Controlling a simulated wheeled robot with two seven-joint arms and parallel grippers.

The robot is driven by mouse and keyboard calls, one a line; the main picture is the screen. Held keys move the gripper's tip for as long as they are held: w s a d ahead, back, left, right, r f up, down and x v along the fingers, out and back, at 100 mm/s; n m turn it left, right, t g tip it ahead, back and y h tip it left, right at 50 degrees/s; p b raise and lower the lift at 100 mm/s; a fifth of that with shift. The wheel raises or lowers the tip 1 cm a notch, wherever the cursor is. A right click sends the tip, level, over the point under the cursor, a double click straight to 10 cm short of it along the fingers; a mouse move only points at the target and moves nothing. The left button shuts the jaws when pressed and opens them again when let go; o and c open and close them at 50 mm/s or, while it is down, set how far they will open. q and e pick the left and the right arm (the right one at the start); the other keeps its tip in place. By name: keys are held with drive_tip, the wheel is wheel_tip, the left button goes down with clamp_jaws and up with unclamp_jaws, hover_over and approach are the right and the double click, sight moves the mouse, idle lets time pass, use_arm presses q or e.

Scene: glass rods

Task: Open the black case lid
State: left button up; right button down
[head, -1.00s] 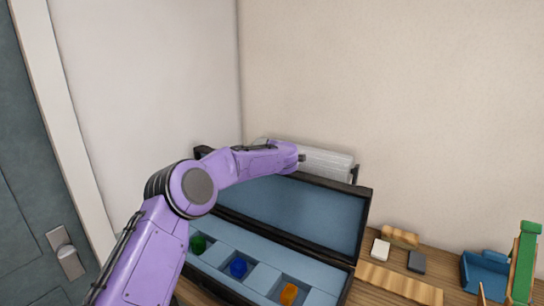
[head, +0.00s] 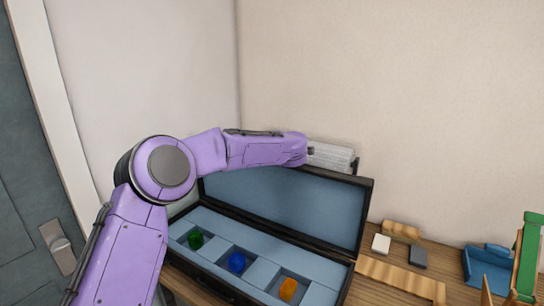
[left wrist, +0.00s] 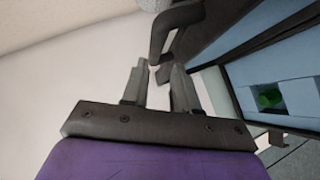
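The black case (head: 210,268) stands on the wooden table with its lid (head: 290,205) raised and leaning back, showing a blue lining. In its blue tray are a green piece (head: 195,239), a blue piece (head: 236,262) and an orange piece (head: 288,289). In the left wrist view, the left gripper's fingers (left wrist: 159,72) are apart, with a dark handle-like bar (left wrist: 162,38) just beyond the tips. I see nothing held between them. My right gripper is out of view.
Right of the case lie wooden pieces (head: 400,279), a white block (head: 381,244), a dark block (head: 418,257) and a blue holder (head: 487,266). Walls stand close behind and left.

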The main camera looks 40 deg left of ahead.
use_arm(q)
drive_tip(key=b+v, duration=0.1)
drive_tip(key=v, duration=0.3)
drive_tip(key=shift+s+d+r, duration=0.1)
drive_tip(key=shift+s+d, duration=0.05)
drive_tip(key=shift+d, duration=0.05)
